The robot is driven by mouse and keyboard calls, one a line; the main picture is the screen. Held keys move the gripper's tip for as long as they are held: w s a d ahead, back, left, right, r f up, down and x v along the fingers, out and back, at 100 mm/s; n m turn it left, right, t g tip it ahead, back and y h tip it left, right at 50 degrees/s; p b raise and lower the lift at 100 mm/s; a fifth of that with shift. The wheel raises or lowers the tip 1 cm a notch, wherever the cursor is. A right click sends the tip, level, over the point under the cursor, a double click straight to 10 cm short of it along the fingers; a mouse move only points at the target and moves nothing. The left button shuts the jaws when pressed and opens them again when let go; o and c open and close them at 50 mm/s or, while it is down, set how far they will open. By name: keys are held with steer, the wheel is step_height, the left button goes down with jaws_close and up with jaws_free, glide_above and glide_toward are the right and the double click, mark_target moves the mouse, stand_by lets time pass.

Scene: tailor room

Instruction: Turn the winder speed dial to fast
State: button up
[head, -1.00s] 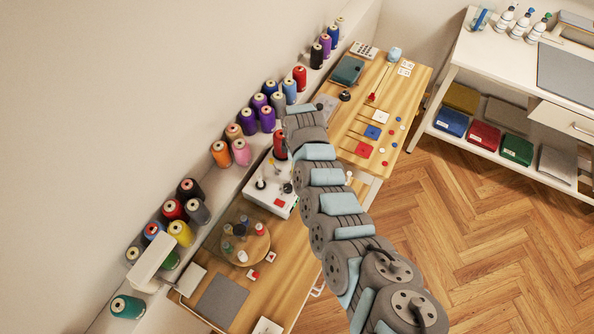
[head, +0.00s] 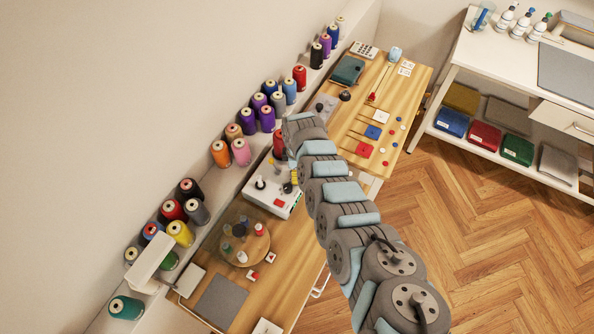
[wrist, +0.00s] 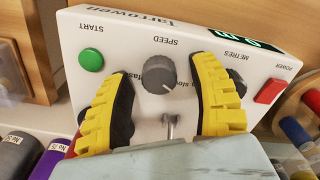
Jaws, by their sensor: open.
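The winder (head: 270,196) is a white box on the wooden bench in the head view. In the wrist view its panel (wrist: 128,28) appears upside down, with a green START button (wrist: 91,59), a red POWER button (wrist: 270,91) and a green display. The grey speed dial (wrist: 159,73) sits under the word SPEED, with a light pointer mark on its lower side toward the "fast" lettering. My gripper (wrist: 165,92) is open, its yellow fingers on either side of the dial and apart from it. The left finger partly covers the panel lettering. The right finger partly hides the METRES dial (wrist: 236,82).
A metal post (wrist: 171,126) stands on the winder between my fingers. Thread cones (head: 240,150) line the ledge behind the bench. A round wooden stand (head: 243,243) with small spools is near the winder.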

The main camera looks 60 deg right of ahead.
jaws_close()
